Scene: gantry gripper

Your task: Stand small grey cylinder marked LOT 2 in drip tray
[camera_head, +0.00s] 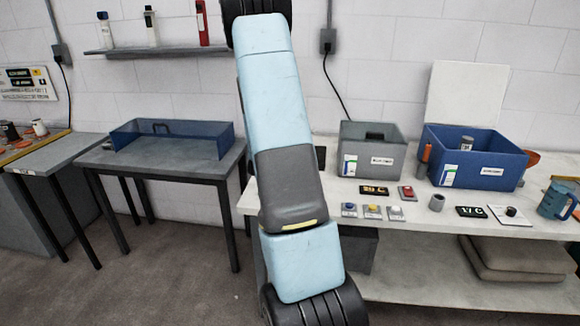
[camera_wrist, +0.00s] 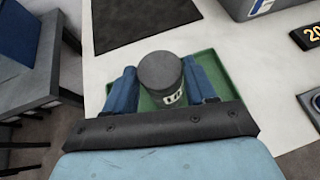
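A small grey cylinder (camera_wrist: 165,75) with a dark top and a white label shows in the wrist view; the label's marking is only partly readable. My gripper (camera_wrist: 160,70) has its blue fingers at either side of the cylinder, seemingly touching it. The green tray (camera_wrist: 205,66) lies below and around the cylinder on a pale bench top. I cannot tell whether the cylinder's base rests on the tray. In the head view, my arm hides the gripper, the held cylinder and the tray.
On the bench (camera_head: 400,222) stand a grey bin (camera_head: 372,165), a blue crate (camera_head: 474,172) with a labelled cylinder (camera_head: 466,143) inside, a small grey cylinder (camera_head: 436,202), several buttons and displays, and a blue jug (camera_head: 552,203). A dark mat (camera_wrist: 140,22) lies beyond the green tray.

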